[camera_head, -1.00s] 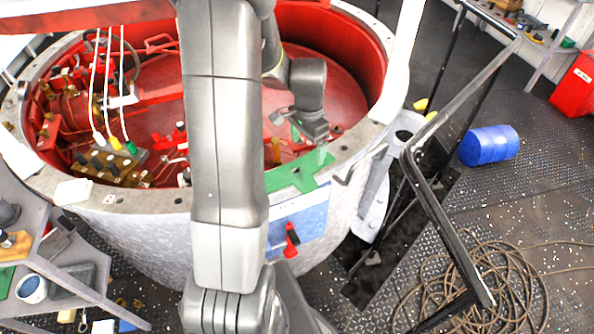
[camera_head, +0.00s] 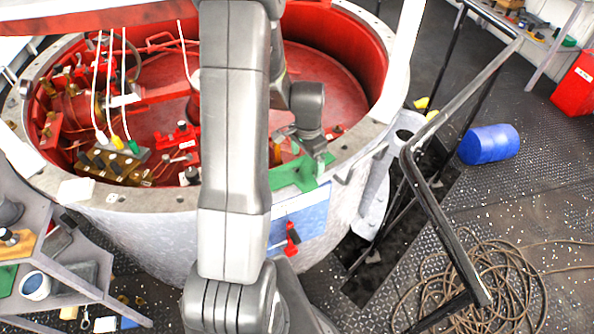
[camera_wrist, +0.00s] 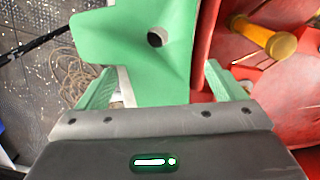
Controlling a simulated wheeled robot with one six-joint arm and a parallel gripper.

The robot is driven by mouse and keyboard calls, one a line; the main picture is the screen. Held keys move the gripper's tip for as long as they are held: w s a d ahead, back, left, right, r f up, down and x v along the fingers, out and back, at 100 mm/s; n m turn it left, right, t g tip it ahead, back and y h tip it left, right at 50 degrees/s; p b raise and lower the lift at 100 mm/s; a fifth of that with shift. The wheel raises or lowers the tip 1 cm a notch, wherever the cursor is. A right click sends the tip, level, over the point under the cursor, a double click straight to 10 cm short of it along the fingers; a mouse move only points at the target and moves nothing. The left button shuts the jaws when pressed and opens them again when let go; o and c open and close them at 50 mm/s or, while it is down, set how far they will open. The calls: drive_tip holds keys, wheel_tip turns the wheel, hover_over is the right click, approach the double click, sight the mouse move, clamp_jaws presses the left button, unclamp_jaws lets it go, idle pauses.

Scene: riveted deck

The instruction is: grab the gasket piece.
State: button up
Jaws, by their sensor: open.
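The gasket piece (camera_head: 290,178) is a flat green part on the pale rim of the big round vessel, above a blue panel. In the wrist view the gasket piece (camera_wrist: 125,35) has a dark round hole, and a narrower part of it reaches between my fingers. My gripper (camera_wrist: 160,68) is open, with one green finger on each side of that part. I cannot tell whether the fingers touch it. In the head view my gripper (camera_head: 324,160) is right at the gasket piece's right part, and my arm hides some of the piece.
The vessel rim (camera_head: 130,197) surrounds a red interior with valves and cables. A yellow-brown knob (camera_wrist: 278,44) stands beside the gasket piece. A black railing (camera_head: 425,190) rises at the right. A coiled hose (camera_head: 470,290) and a blue drum (camera_head: 488,145) lie on the deck.

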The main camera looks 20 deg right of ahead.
drive_tip(key=shift+c, duration=0.2)
drive_tip(key=c, duration=1)
drive_tip(key=shift+c, duration=0.2)
